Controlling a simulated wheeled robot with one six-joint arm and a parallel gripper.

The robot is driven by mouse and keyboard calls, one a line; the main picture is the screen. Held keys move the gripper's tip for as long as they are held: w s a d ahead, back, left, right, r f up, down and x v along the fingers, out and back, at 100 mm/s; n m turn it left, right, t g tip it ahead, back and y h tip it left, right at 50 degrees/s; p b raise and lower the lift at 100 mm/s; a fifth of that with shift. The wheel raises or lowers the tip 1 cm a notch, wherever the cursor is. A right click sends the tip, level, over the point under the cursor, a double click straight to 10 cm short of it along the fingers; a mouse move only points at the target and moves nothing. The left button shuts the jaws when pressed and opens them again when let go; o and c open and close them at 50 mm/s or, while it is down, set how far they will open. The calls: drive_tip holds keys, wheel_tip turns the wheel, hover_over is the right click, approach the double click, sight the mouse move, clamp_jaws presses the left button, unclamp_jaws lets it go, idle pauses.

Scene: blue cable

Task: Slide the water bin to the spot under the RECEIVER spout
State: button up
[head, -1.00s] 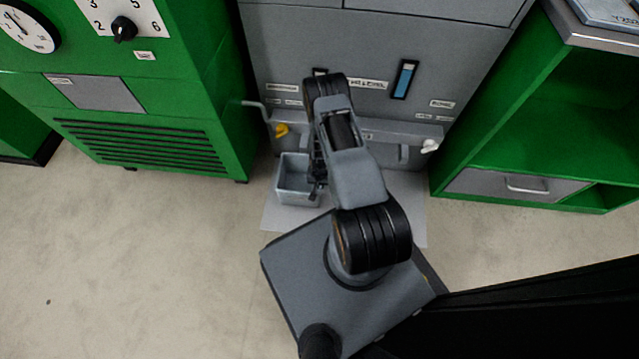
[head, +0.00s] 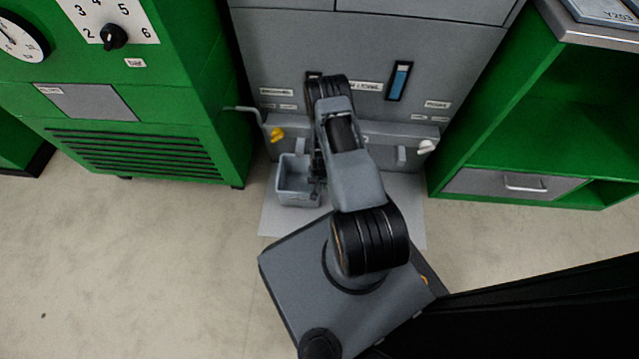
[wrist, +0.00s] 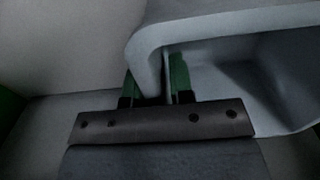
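The water bin (head: 284,190) is a grey open-topped box on the floor in front of the grey cabinet, just left of my arm and a little below the yellow spout (head: 277,135). A white spout (head: 426,147) is at the cabinet's right. The labels above both are too blurred to read as RECEIVER. My gripper (wrist: 154,84) has its two green fingers on either side of a wall of the bin (wrist: 215,40), apparently clamped on it. In the head view the fingers are mostly hidden by my arm beside the bin's right side.
A pale mat (head: 280,222) lies under the bin, with clear room to its right. The grey cabinet (head: 290,50) closes the back. Green cabinets stand left (head: 120,100) and right (head: 540,110). A bent grey pipe (head: 245,110) juts out left of the yellow spout.

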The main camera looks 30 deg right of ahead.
drive_tip(key=shift+o, duration=1.1)
wheel_tip(320, 180, up, 14)
drive_tip(key=p, duration=0.5)
drive_tip(key=shift+a+p, duration=0.15)
drive_tip(key=shift+p, duration=0.25)
